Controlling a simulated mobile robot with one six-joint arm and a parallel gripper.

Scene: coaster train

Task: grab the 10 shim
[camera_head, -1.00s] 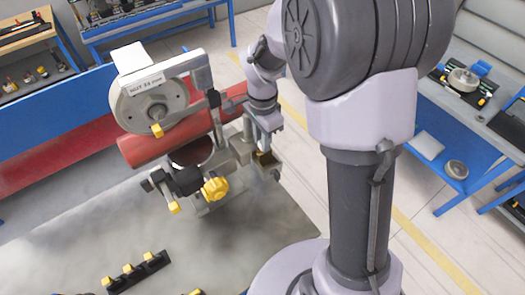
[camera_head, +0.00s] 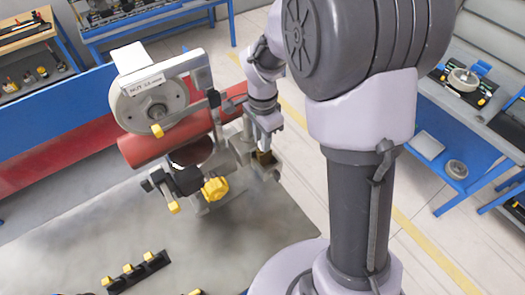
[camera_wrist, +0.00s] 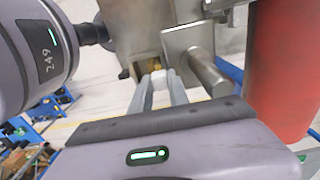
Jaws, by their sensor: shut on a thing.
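My gripper (camera_head: 265,147) is at the grey metal bracket (camera_head: 243,146) on the right side of the machine. In the wrist view my gripper (camera_wrist: 160,82) has its two fingers close together, shut on a small thin shim between them. The shim is mostly hidden by the fingers, and no 10 can be read on it. Brass-coloured surfaces (camera_wrist: 149,66) show inside the bracket's opening, right at the fingertips.
A yellow knob (camera_head: 215,189) sticks out below. A round steel bar (camera_wrist: 208,72) is close right of the fingers.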

